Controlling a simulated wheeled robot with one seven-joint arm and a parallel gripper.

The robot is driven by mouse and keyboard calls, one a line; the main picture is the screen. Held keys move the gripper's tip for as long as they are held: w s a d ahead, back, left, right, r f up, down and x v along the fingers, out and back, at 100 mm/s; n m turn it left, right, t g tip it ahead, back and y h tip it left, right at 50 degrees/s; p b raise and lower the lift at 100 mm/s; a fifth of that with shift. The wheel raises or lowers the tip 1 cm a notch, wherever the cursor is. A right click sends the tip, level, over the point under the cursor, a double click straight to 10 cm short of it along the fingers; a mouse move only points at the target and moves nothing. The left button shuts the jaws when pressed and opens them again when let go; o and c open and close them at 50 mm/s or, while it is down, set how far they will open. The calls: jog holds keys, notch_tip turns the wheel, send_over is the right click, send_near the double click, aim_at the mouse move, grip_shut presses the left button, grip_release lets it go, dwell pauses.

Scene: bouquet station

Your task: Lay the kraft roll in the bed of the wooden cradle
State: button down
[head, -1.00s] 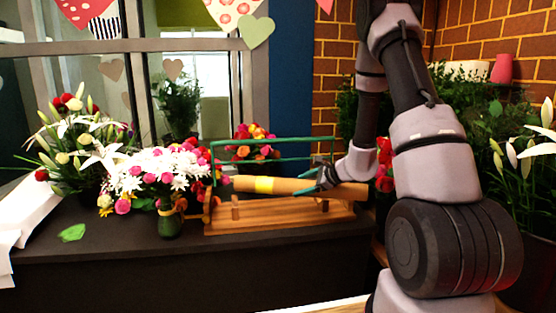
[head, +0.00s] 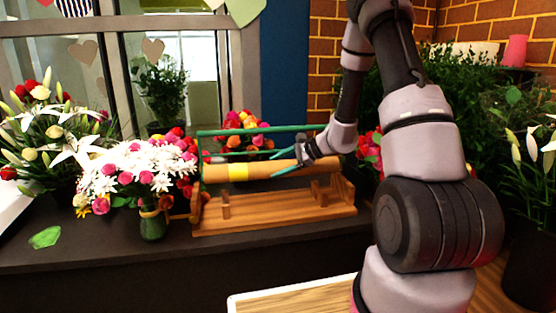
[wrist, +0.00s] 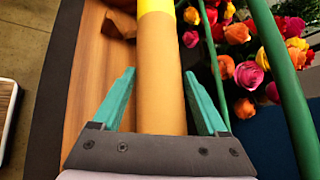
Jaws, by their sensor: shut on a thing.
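The kraft roll (head: 265,170) is a long tan tube with a yellow band near its left end. My gripper (head: 283,162) is shut across the roll, right of its middle. In the wrist view the roll (wrist: 160,85) runs between the two teal fingers (wrist: 160,90). The wooden cradle (head: 275,215) stands on the dark counter, with short upright pegs and raised ends. The roll is nearly level above the cradle's bed, with a gap to the pegs showing.
Green rails (head: 262,131) run along the cradle's back, close to the roll. A vase of white and pink flowers (head: 130,175) stands just left of the cradle. Orange and pink roses (head: 245,125) are behind it. The dark counter (head: 110,250) is bare in front.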

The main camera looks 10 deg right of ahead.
jog(key=shift+f, duration=3.9)
grip_release()
jog(key=shift+s+f, duration=0.1)
jog(key=shift+d, duration=0.1)
jog(key=v, duration=1)
jog(key=s+a+r+n+g+h, duration=0.1)
jog(key=s+a+r+n+g, duration=0.15)
jog(key=s+r, duration=0.4)
jog(key=s+a+r+n+g+h, duration=0.1)
jog(key=s+a+r+n, duration=0.25)
jog(key=r, duration=0.65)
jog(key=s+d+r+n+t+h, duration=0.4)
jog(key=s+r+n+t+h, duration=0.1)
jog(key=s+r, duration=0.7)
jog(key=s+n+h, duration=0.1)
jog(key=s, duration=0.1)
jog(key=shift+s+r, duration=0.3)
jog(key=shift+r, duration=0.05)
